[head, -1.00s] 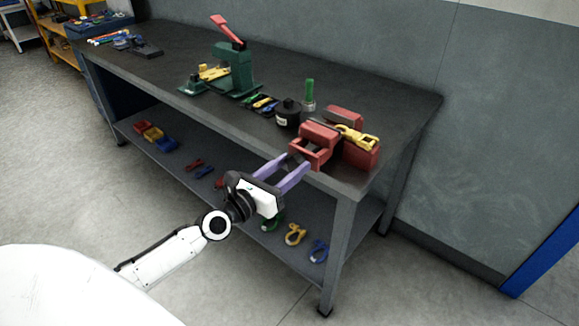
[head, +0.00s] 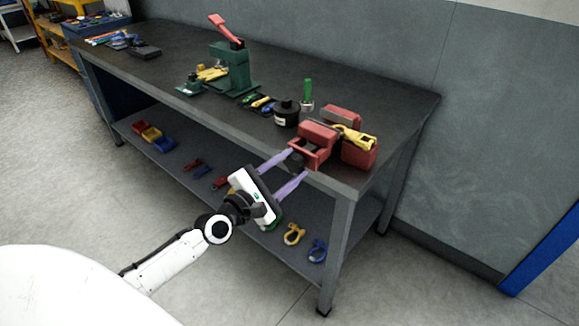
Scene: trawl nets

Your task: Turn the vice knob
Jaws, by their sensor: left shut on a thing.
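The vice knob (head: 297,161) is a dark part at the vice's front, partly hidden by the fingers. My left gripper (head: 294,164) reaches up from the lower left. Its two purple fingers are shut on the knob, one above and left, one below and right. The gripper body is rolled at a steep tilt. My right gripper is not in view.
A green press (head: 231,70) with a red lever is farther left. Shackles (head: 294,235) lie on the lower shelf. The bench's right end is clear.

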